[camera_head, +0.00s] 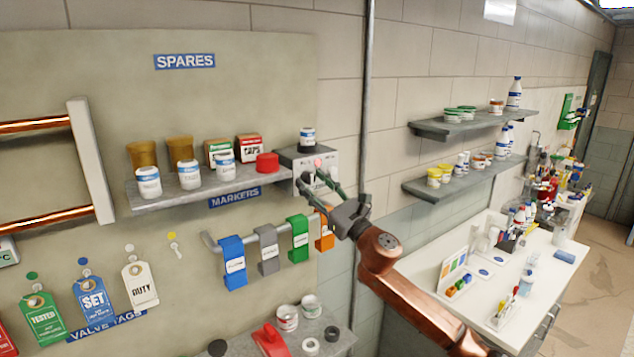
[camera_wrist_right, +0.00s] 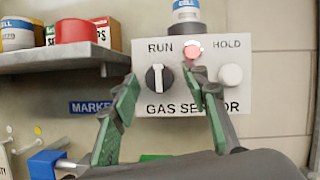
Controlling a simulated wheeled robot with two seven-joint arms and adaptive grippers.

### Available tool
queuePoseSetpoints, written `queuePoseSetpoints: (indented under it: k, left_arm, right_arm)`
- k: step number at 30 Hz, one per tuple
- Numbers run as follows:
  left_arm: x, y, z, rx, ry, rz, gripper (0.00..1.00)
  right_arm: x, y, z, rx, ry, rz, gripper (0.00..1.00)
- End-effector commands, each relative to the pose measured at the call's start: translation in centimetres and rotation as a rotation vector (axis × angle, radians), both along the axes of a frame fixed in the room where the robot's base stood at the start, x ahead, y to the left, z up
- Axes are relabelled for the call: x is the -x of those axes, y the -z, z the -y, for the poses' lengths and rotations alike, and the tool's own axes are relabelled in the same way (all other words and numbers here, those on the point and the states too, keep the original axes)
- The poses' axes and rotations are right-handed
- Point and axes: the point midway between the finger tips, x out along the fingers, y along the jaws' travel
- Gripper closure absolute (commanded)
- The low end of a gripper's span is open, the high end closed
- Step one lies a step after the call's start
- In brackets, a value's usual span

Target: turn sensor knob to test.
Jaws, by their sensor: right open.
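The gas sensor box (camera_head: 326,160) is a light grey panel on the wall at the right end of the spares shelf. In the wrist view its face (camera_wrist_right: 262,50) reads RUN, HOLD and GAS SENSOR. The black sensor knob (camera_wrist_right: 159,77) has a white pointer line standing about upright. No TEST label is readable. My right gripper (camera_head: 313,181) is open in front of the box. In the wrist view its green-padded fingers (camera_wrist_right: 164,84) stand apart, one left and one right of the knob, without visible grip. The right finger hides part of the panel lettering. My left gripper is out of view.
A red light (camera_wrist_right: 193,50) and a white round button (camera_wrist_right: 230,75) sit right of the knob. A blue-banded jar (camera_head: 307,137) stands atop the box. The spares shelf (camera_head: 205,190) is close on the left. Coloured tags (camera_head: 268,250) hang below.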

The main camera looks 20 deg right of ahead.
Motion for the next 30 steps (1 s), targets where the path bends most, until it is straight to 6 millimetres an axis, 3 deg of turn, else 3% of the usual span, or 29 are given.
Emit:
queuePoseSetpoints:
  k: [6, 24, 25, 30]
  left_arm:
    - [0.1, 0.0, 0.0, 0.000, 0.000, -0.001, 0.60]
    - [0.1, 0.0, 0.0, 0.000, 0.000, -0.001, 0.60]
    - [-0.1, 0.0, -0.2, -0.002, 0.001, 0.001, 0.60]
    - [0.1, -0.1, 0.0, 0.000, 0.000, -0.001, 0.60]
  right_arm:
    - [0.0, 0.1, 0.1, -0.001, 0.002, -0.001, 0.59]
    - [0.0, 0.0, 0.3, -0.001, 0.004, -0.001, 1.00]
    - [0.0, 0.0, 1.2, -0.002, 0.006, -0.002, 1.00]
    - [0.1, 0.0, 0.7, -0.015, 0.009, -0.006, 1.00]
